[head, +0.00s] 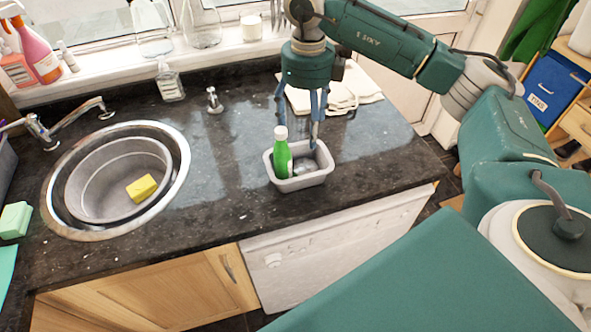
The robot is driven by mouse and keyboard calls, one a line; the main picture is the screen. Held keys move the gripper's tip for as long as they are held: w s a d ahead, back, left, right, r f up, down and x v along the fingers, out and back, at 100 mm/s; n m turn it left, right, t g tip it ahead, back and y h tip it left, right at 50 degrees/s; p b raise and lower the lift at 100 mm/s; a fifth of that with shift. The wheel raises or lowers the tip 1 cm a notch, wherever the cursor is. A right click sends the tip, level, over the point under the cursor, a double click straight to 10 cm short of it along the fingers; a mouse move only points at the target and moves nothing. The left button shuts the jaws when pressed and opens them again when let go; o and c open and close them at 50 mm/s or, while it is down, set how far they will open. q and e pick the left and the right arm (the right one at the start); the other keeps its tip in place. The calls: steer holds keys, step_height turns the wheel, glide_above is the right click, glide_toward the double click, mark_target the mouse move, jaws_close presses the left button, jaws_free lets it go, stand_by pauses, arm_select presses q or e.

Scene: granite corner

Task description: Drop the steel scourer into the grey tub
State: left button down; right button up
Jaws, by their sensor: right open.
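The grey tub (287,186) stands on the dark granite counter, right of the sink. A silvery lump that looks like the steel scourer (304,165) lies inside it, partly hidden by the bottle and a finger. A green bottle with a white cap (283,157) stands upright in the tub's left part. My right gripper (299,136) points down over the tub with its fingers apart, one behind the bottle's cap and one to its right. Nothing shows between the fingertips. My left gripper is out of view.
A round sink (70,222) with a yellow sponge (141,188) is at the left. Folded cloths (350,85) lie behind my right gripper. Bottles and jars line the windowsill. The counter between sink and tub is clear.

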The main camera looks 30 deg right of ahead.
step_height(320, 180, up, 9)
stand_by(0.7)
